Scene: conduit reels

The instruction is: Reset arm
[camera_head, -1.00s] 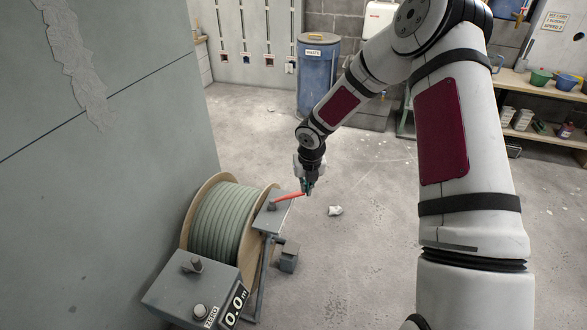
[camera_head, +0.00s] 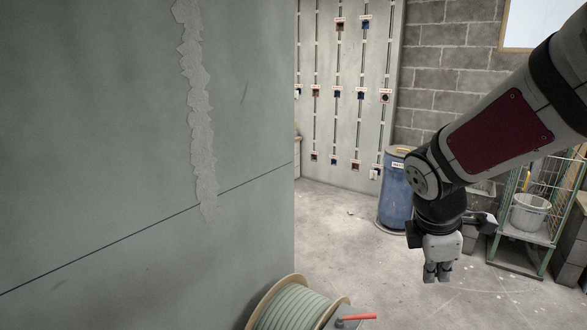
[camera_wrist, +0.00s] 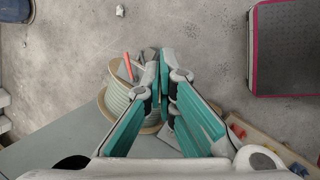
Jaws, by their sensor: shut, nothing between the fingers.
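My gripper (camera_head: 437,278) hangs from my arm at the right of the head view, pointing down over open floor. It is shut and empty, and its fingertips (camera_wrist: 163,58) come close together in the wrist view. It is apart from the reel of green conduit (camera_head: 300,314), which shows at the bottom of the head view with its lower part cut off. A red lever (camera_head: 357,317) sticks out beside the reel. In the wrist view the reel (camera_wrist: 117,98) and the red lever (camera_wrist: 128,65) lie below, partly hidden behind the fingers.
A grey wall (camera_head: 130,150) fills the left of the head view. A blue waste barrel (camera_head: 394,200) stands behind my gripper. A wire cart (camera_head: 520,262) with a white bucket (camera_head: 530,211) is at the right. The floor between reel and cart is clear.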

